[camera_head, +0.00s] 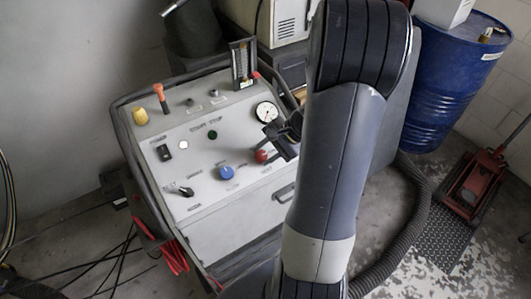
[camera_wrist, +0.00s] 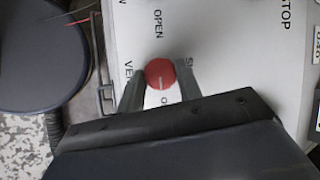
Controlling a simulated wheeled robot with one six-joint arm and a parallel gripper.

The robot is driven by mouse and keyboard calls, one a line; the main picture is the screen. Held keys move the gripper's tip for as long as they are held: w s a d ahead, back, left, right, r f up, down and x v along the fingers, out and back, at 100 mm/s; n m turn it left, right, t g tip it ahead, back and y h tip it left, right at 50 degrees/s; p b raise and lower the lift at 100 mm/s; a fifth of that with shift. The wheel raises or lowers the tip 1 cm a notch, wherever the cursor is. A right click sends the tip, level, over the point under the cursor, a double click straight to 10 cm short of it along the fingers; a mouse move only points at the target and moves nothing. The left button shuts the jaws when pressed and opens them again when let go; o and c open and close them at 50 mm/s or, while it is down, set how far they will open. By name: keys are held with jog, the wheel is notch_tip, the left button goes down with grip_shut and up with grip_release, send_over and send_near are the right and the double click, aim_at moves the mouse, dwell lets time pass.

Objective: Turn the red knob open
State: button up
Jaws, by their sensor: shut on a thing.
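The red knob (camera_head: 261,156) sits on the sloped white control panel (camera_head: 240,181), right of the blue knob. In the wrist view the red knob (camera_wrist: 160,73) is round with a short pale mark low on its face. My gripper (camera_wrist: 160,82) has one finger on each side of it and is shut on it. The printed words OPEN and part of SHUT show on the panel around the knob; other lettering is partly hidden. In the head view my gripper (camera_head: 277,150) reaches the knob from the right, and its fingertips are hard to make out.
A blue knob (camera_head: 227,173), a black lever switch (camera_head: 178,190), a round gauge (camera_head: 266,111), a yellow knob (camera_head: 140,117) and an orange-red lever (camera_head: 160,97) are on the panel. A blue drum (camera_head: 447,85) and a red floor jack (camera_head: 474,184) stand at the right.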

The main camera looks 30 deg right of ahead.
dwell(0.3)
jog(key=o, duration=1)
jog(key=shift+c, duration=0.2)
jog(key=v, duration=1)
jog(key=shift+s+d+r, duration=0.15)
jog(key=shift+r, duration=0.15)
jog(key=x, duration=1.1)
jog(key=shift+d+r, duration=0.1)
